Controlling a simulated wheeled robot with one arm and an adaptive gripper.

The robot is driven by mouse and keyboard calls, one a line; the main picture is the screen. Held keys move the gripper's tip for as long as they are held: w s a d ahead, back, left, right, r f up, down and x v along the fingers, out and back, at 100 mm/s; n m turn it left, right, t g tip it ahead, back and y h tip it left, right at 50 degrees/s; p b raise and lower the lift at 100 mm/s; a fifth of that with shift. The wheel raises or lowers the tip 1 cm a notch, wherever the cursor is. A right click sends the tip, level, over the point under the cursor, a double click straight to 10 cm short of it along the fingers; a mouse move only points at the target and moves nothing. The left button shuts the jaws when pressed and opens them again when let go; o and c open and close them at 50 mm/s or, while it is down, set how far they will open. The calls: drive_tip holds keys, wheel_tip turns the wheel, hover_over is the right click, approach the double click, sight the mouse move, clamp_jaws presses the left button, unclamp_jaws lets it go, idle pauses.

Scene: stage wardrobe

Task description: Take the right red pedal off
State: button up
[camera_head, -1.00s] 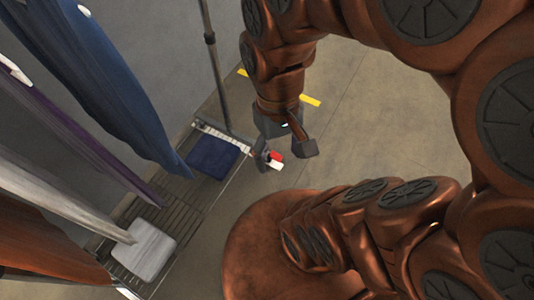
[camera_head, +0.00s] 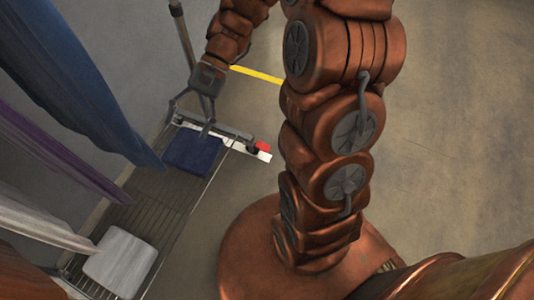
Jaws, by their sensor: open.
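A small red pedal (camera_head: 262,146) shows at the right end of the rack's end bar, with a white block (camera_head: 263,157) right beside it. It is the only red pedal I can make out. My gripper (camera_head: 191,115) is to the left of the pedal, over the end bar near the pole, with its fingers spread apart. It points down and looks empty; whether a finger touches the bar I cannot tell. The red pedal is in clear view, apart from my gripper.
A wheeled garment rack has a slatted base (camera_head: 150,210) holding a dark blue folded item (camera_head: 192,150) and a white pad (camera_head: 121,262). Blue (camera_head: 75,75), purple and white garments hang at the left. Yellow tape (camera_head: 256,74) marks the open floor.

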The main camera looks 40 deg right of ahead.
drive_tip(key=w+d+f+m+t+y+b, duration=0.2)
drive_tip(key=w+f+m+b, duration=0.15)
drive_tip(key=w+f, duration=0.3)
drive_tip(key=w+d+f+m+t+y+b, duration=0.1)
drive_tip(key=w+d+f+m+y+b, duration=0.15)
drive_tip(key=w+f+b, duration=0.4)
drive_tip(key=m+t+h+b, duration=0.3)
drive_tip(key=m+t+b, duration=1.2)
drive_tip(key=b, duration=0.1)
hover_over(267, 148)
drive_tip(key=s, duration=0.2)
drive_tip(key=f, duration=3.2)
drive_tip(key=a+f, duration=0.1)
drive_tip(key=f, duration=1.5)
drive_tip(key=s+d+f+b, duration=0.1)
drive_tip(key=f, duration=0.2)
drive_tip(key=s+d+f+m+t+h, duration=0.1)
drive_tip(key=s+d+f, duration=0.1)
drive_tip(key=f, duration=0.1)
drive_tip(key=s+d+f+m+h+b, duration=0.1)
drive_tip(key=f, duration=0.2)
drive_tip(key=shift+s+d+t+h+b, duration=0.25)
drive_tip(key=shift+d+t+b, duration=0.05)
drive_tip(key=shift+d+b, duration=0.1)
drive_tip(key=b+x, duration=0.3)
drive_tip(key=x, duration=0.4)
drive_tip(key=shift+f, duration=0.15)
drive_tip(key=shift+w+a, duration=0.2)
drive_tip(key=shift+w, duration=0.1)
